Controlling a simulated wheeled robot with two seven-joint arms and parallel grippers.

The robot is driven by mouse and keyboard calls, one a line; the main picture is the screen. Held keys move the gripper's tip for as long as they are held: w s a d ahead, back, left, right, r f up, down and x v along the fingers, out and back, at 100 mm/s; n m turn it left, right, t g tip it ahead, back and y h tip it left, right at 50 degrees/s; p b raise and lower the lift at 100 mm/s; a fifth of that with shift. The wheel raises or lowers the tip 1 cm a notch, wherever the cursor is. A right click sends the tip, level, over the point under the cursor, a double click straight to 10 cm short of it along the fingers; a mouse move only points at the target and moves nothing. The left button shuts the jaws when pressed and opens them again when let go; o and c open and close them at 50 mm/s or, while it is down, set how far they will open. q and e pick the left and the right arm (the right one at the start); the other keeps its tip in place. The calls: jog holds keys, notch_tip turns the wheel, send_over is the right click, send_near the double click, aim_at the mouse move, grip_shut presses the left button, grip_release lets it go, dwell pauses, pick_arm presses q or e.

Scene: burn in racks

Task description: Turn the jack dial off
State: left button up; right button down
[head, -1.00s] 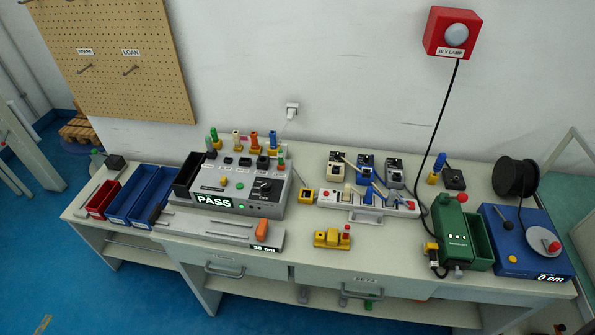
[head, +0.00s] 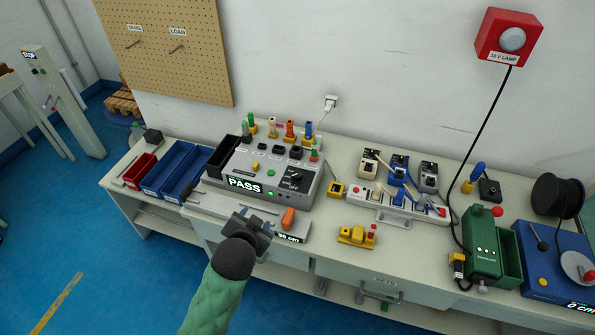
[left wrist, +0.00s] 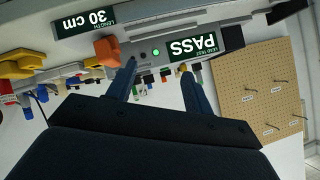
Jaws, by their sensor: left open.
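The grey test box (head: 240,172) stands on the bench with a lit green PASS display. A black dial (head: 296,178) with a pale mark and an OFF label is on its right front; I cannot read all its lettering or tell its exact setting. My left gripper (head: 256,222) is in front of and below the box, apart from the dial. In the left wrist view its two fingers (left wrist: 160,70) are spread and empty, with the upside-down PASS display (left wrist: 194,45) beyond them. I cannot make out the dial there. My right gripper is not in view.
An orange block (head: 288,217) sits on the length gauge marked 30 cm, close to my gripper. Several coloured plugs stand behind the box. Blue bins (head: 160,170) are at left; a yellow fixture (head: 352,236) and a power strip (head: 390,208) are at right.

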pick_arm(q)
jog(key=w+d+r+m+t+h, duration=0.45)
jog(key=d+r+m, duration=0.25)
jog(key=d+r, duration=0.4)
jog(key=w+d+r+m+t+h, duration=0.3)
jog(key=d+r+m+h, duration=0.5)
jog(key=r, duration=0.5)
jog(key=s+d+r+m+g+h, duration=0.1)
jog(key=s+d+m+g+h, duration=0.3)
jog(key=d+m+g, duration=0.75)
jog(key=s+d+r+m+g+h, duration=0.1)
jog(key=s+d+m+g+h, duration=0.55)
jog(key=m, duration=0.85)
jog(key=m+y, duration=1.5)
jog(key=y, duration=0.9)
send_over(297, 174)
jog(key=shift+g, duration=0.45)
notch_tip(297, 174, down, 18)
jog(key=shift+d+f, duration=0.1)
jog(key=shift+f, duration=0.15)
notch_tip(297, 174, down, 6)
jog(key=p, duration=0.3)
jog(key=shift+f+p, duration=0.45)
jog(key=shift+f, duration=0.35)
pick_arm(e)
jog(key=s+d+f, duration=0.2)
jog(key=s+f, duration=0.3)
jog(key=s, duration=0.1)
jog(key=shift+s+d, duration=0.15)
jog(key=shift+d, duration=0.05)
